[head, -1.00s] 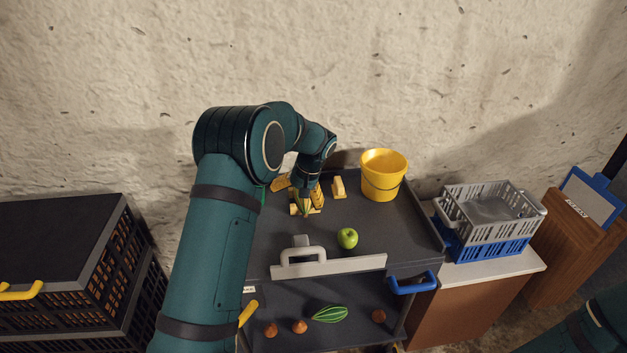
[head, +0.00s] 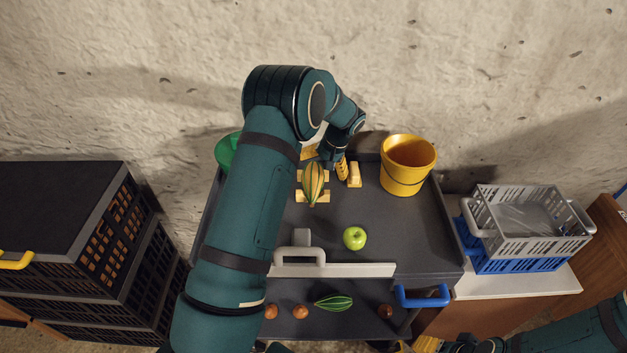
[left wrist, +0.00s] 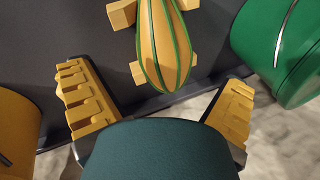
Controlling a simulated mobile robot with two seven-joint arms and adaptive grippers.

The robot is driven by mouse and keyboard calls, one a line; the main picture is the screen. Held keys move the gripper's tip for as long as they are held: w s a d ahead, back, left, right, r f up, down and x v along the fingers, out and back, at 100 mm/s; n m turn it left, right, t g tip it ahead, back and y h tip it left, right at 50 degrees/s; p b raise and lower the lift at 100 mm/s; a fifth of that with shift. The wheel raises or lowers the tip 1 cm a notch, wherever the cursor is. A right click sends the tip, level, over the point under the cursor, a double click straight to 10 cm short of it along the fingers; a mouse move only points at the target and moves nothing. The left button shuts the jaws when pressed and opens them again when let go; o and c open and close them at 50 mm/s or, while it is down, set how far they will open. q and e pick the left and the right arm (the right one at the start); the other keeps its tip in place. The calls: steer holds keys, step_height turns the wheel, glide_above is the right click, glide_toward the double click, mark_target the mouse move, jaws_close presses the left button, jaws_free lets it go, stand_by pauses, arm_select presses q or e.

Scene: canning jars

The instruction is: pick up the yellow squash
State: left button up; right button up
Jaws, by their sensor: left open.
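The yellow squash (head: 313,183), with dark green stripes, rests on a small pale-yellow stand (head: 300,194) on the cart's top. In the left wrist view the squash (left wrist: 163,45) lies ahead, between the lines of the fingers. My left gripper (head: 336,160) is just behind and right of the squash in the head view. Its yellow-padded fingers are spread wide and empty in the left wrist view (left wrist: 156,78), apart from the squash. My right arm comes in at the lower right; a yellow piece at the bottom edge may be its gripper (head: 426,344), mostly cut off.
A yellow bucket (head: 407,165) stands right of the squash, a green container (head: 228,151) left. A green apple (head: 354,238) lies in front. The lower shelf holds a green striped squash (head: 333,302) and several brown onions. Grey and blue crates (head: 528,216) stand at right.

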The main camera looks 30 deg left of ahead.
mark_target(316, 173)
arm_select(q)
steer(key=shift+a+b+x, duration=0.2)
steer(key=shift+b+x, duration=0.25)
steer(key=shift+x, duration=2.9)
steer(key=shift+r, duration=0.1)
steer(key=c, duration=0.9)
